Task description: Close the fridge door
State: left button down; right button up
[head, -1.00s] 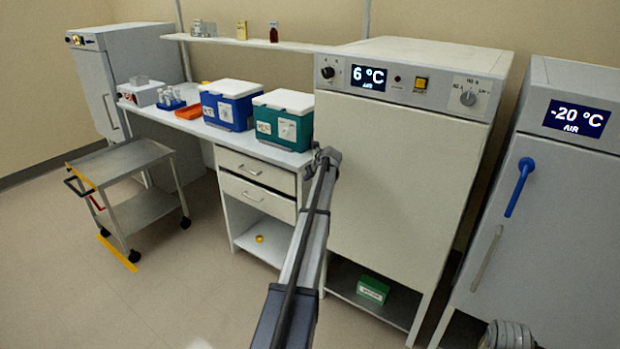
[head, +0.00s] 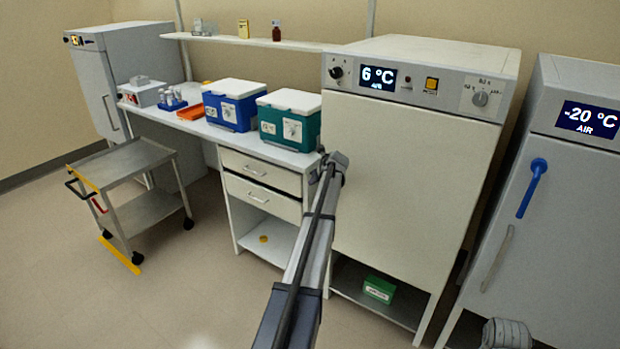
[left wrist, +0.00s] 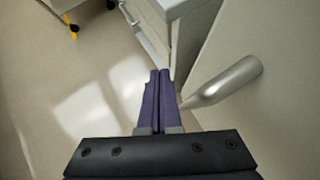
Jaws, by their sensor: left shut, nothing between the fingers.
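The fridge (head: 430,62) is the cream cabinet whose display reads 6 °C. Its door (head: 410,180) looks flush with the front under the control panel, with no gap that I can see. My left gripper (head: 328,162) is at the door's left edge, and its arm hides part of that edge. In the left wrist view the left gripper (left wrist: 160,76) is shut and empty. A metal bar handle (left wrist: 225,82) stands out from a pale panel (left wrist: 270,110) just right of the fingers. Whether the fingers touch it is unclear.
A -20 °C freezer (head: 577,190) with a blue handle (head: 531,187) stands at the right. Left of the fridge is a drawer bench (head: 262,170) with blue and green cool boxes. A steel trolley (head: 130,160) stands further left, with open floor in front.

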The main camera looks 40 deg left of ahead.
pick_arm(q)
jog(key=s+r+p, duration=0.7)
jog(key=s, duration=0.1)
jog(key=shift+s, duration=0.35)
jog(key=shift+d, duration=0.15)
jog(key=s+d+f+n+h, duration=0.1)
jog(key=s+d+n, duration=0.15)
jog(key=d, duration=1.05)
jog(key=s+d+f+n+h, duration=0.2)
jog(key=d+n, duration=0.2)
jog(key=d, duration=0.8)
jog(key=s+d+f+n+h, duration=0.1)
jog(key=s+d+n, duration=0.15)
jog(key=d, duration=1.05)
jog(key=s+d+f+n+g+h, duration=0.1)
jog(key=s+d+n+g+h, duration=0.2)
jog(key=s+d+n, duration=0.6)
jog(key=s+d, duration=1.2)
jog(key=d, duration=0.1)
jog(key=shift+d+f+n, duration=0.25)
jog(key=shift+f+n, duration=0.15)
jog(key=shift+s+a, duration=0.1)
